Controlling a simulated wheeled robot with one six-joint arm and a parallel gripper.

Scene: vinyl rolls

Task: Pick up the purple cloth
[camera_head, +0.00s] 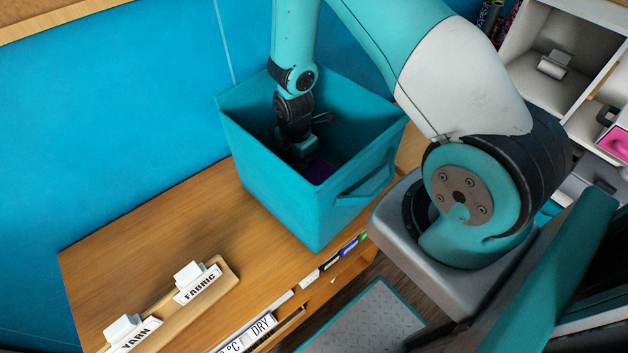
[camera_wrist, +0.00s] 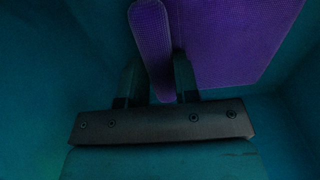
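The purple cloth (camera_wrist: 225,40) lies down inside the teal bin. In the wrist view it fills the upper right, with a narrow rounded purple strip (camera_wrist: 152,40) at the upper middle. A small dark purple patch of the cloth (camera_head: 319,172) shows in the head view. My gripper (camera_wrist: 158,78) is inside the bin, pointing down. Its two fingers are apart, with the lower part of the strip between them. I cannot tell whether the fingers touch it. In the head view my gripper (camera_head: 302,150) is partly hidden in the bin's shadow.
The teal bin (camera_head: 290,205) stands on a wooden shelf top (camera_head: 170,235) against a blue wall. Its walls close in around my gripper. White label holders reading FABRIC (camera_head: 198,284) and YARN (camera_head: 132,335) stand at the lower left. Grey cubbies (camera_head: 550,60) are at the upper right.

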